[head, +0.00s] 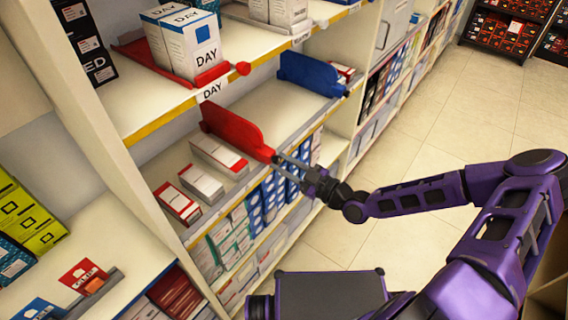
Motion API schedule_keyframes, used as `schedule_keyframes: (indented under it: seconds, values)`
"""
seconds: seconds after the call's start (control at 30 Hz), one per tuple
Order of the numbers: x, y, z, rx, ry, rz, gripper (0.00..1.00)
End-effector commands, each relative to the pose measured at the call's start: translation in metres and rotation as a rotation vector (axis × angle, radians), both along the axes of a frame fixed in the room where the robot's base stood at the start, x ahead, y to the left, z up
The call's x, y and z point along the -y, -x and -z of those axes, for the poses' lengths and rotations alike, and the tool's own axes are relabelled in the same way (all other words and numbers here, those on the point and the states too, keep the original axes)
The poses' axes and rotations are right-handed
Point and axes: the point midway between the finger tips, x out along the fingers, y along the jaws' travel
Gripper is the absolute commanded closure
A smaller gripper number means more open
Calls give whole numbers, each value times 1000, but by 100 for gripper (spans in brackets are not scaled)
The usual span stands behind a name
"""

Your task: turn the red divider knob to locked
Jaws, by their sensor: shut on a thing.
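A red divider (232,130) stands upright on the middle shelf. Its front end, where the knob (276,159) sits, is between the fingertips of my gripper (281,161). My gripper is shut on that knob, reaching in from the right with its fingers pointing left. The fingers partly hide the knob, so its turn position cannot be read. Another red divider (211,76) lies on the shelf above, beside white DAY boxes (182,42), with a round red knob (243,68) at its front end.
A blue divider (308,74) stands to the right of the red one, with bare shelf between them. Shelf edges run close by. The tiled floor (420,130) at right is open.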

Motion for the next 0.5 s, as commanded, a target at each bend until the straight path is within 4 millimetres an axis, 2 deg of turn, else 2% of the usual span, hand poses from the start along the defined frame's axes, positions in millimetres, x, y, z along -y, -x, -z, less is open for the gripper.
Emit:
schedule_keyframes:
  seconds: [0.27, 0.5]
  values:
    - [0, 0, 1, -11, -8, -1, 100]
    - [0, 0, 3, -89, -67, -1, 100]
